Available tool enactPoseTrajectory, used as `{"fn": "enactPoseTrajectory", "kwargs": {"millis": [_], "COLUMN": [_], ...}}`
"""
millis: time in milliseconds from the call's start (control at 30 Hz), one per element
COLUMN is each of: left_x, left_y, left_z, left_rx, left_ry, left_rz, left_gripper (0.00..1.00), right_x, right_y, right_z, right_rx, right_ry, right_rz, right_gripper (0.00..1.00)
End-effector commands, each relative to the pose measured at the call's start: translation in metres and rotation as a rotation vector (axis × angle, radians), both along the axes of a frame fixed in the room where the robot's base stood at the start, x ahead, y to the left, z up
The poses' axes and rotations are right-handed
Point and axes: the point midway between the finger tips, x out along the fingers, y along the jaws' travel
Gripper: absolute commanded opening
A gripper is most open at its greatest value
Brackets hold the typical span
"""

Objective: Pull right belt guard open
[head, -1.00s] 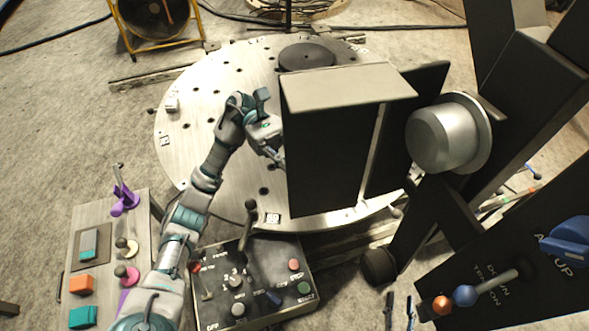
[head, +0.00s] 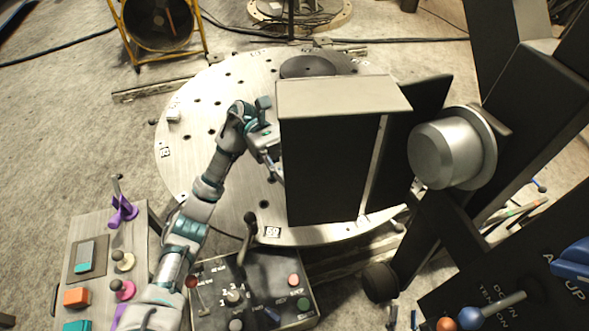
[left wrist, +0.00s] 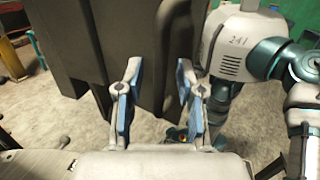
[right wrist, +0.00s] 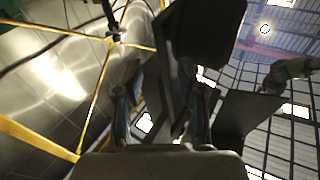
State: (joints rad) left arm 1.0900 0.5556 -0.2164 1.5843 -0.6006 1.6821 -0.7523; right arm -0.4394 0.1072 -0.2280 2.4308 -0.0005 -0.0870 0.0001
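A black box-shaped housing with a pale top (head: 343,95) stands over the round plate in the head view. Its broad dark panel (head: 330,165) faces me; a second dark panel (head: 425,105) stands out behind it at the right. I cannot tell for certain which is the right belt guard. My left gripper (left wrist: 160,105) is open and empty before a dark surface (left wrist: 165,50).
The round metal plate (head: 200,150) has holes. A control box with knobs and a lever (head: 265,290) stands in front, a board with coloured handles (head: 100,240) at left. A silver cylinder (head: 445,150) and dark beams crowd the right. A yellow-framed fan (head: 160,25) is at the back.

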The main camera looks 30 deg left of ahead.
Motion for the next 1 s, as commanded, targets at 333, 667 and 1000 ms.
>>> {"fn": "enactPoseTrajectory", "kwargs": {"millis": [333, 667, 1000], "left_x": [0.008, 0.044, 0.058], "left_y": [0.013, 0.079, 0.106], "left_z": [-0.001, -0.007, -0.011], "left_rx": [0.0, -0.003, 0.001], "left_ry": [0.0, 0.001, 0.001], "left_rz": [0.003, 0.003, 0.001], "left_gripper": [0.37, 0.37, 0.37], "right_x": [-0.003, -0.003, -0.003], "right_y": [0.0, 0.0, 0.0], "right_z": [0.001, 0.001, 0.001], "right_rx": [0.001, 0.0, 0.001], "right_ry": [0.001, 0.0, -0.001], "right_rz": [0.001, 0.001, 0.001], "right_gripper": [0.4, 0.4, 0.4]}}
